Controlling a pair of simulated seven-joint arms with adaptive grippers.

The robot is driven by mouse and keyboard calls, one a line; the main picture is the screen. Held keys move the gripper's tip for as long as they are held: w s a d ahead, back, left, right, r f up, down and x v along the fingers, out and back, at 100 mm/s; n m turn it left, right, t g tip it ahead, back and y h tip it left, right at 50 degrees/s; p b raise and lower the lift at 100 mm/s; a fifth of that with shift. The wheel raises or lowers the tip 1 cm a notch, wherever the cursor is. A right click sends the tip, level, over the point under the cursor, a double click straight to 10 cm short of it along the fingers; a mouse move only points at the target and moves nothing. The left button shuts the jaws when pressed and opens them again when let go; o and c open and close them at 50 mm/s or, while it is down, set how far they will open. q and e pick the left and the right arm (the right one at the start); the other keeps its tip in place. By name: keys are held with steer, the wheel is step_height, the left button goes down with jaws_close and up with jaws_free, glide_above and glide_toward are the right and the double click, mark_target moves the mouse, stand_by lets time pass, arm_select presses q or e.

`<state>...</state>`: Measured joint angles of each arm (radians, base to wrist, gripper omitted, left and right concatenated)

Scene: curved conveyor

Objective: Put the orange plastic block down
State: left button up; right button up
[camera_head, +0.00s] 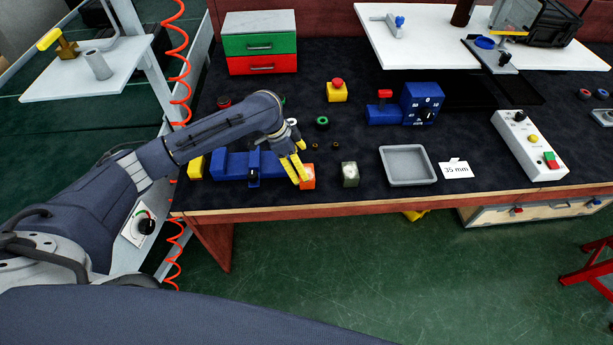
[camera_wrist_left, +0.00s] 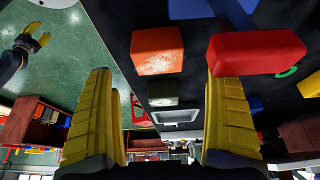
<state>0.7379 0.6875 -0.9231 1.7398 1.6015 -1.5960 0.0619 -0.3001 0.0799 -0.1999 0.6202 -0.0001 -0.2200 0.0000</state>
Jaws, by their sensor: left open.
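The orange block (camera_head: 308,178) stands on the dark bench top close to its front edge, just right of the blue vise-like fixture (camera_head: 230,166). My left gripper (camera_head: 295,168) is over the block's left side, its yellow fingers pointing down. In the left wrist view the orange block (camera_wrist_left: 157,52) lies beyond the fingertips, between their lines, and the two fingers of this left gripper (camera_wrist_left: 162,78) are wide apart with nothing between them. A small yellow-fingered gripper, seemingly my right one (camera_wrist_left: 36,42), shows at the left of the wrist view, away from the bench.
A grey-green block (camera_head: 350,174), a grey tray (camera_head: 408,165) and a "35 mm" card (camera_head: 454,170) stand to the right. A yellow-based red button (camera_head: 337,90) and a blue device (camera_head: 422,103) are behind. A red bar (camera_wrist_left: 257,52) overlaps one fingertip in the wrist view.

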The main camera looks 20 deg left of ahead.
mark_target(307, 172)
arm_select(q)
steer(key=shift+x, duration=2.7)
steer(key=shift+s, duration=0.1)
steer(key=shift+c, duration=0.4)
steer(key=shift+r, duration=0.1)
steer(key=c, duration=1.4)
